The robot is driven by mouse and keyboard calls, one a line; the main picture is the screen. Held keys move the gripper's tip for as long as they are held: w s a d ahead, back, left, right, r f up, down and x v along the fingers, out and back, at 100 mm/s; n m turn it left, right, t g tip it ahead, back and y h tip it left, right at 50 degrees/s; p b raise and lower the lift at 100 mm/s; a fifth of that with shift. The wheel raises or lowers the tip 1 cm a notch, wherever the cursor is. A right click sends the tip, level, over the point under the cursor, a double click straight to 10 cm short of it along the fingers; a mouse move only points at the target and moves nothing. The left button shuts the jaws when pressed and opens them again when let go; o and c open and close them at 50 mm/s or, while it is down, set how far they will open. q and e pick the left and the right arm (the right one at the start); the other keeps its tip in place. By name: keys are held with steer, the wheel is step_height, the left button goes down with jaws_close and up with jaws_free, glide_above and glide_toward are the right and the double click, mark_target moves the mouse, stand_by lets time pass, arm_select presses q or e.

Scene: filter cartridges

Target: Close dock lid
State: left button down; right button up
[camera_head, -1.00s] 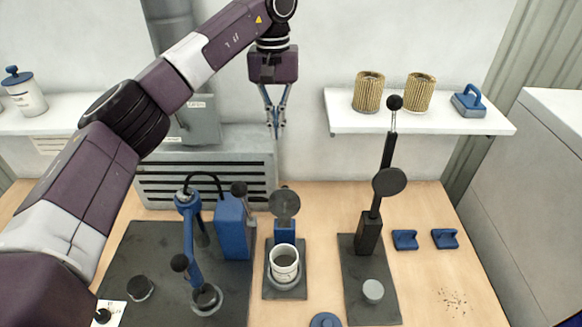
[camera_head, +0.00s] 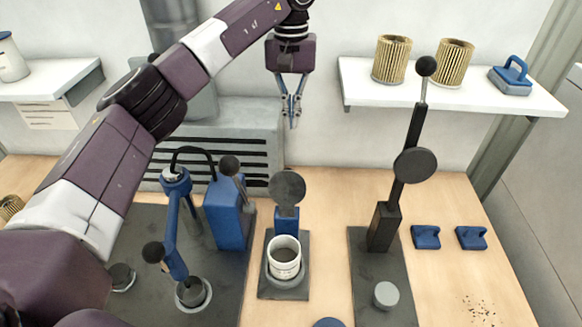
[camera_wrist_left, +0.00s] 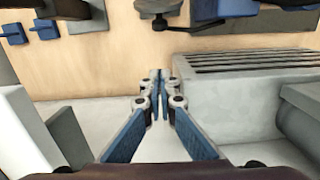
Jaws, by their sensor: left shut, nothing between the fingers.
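The dock (camera_head: 283,290) is a small dark base with a blue hinge block at its back. Its round dark lid (camera_head: 287,187) stands raised, tilted up behind a white cup-like cartridge (camera_head: 285,268) seated in the dock. My left gripper (camera_head: 293,124) is shut and empty. In the head view it appears above the raised lid, in front of the wall, apart from the lid. In the left wrist view its blue fingers (camera_wrist_left: 157,76) meet at the tips with nothing between them. My right gripper is not in view.
A tall lever press (camera_head: 383,228) stands right of the dock. A blue pump-like device (camera_head: 228,220) stands left. Two blue handled pads (camera_head: 426,237) lie at right. A wall shelf (camera_head: 450,98) holds two pleated filters. A grey slatted unit (camera_head: 240,150) sits behind.

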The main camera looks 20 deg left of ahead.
arm_select(q)
steer(key=s+d+f+p, duration=0.1)
steer(key=s+f+p, duration=0.3)
steer(key=f, duration=0.5)
steer(key=shift+p, duration=0.85)
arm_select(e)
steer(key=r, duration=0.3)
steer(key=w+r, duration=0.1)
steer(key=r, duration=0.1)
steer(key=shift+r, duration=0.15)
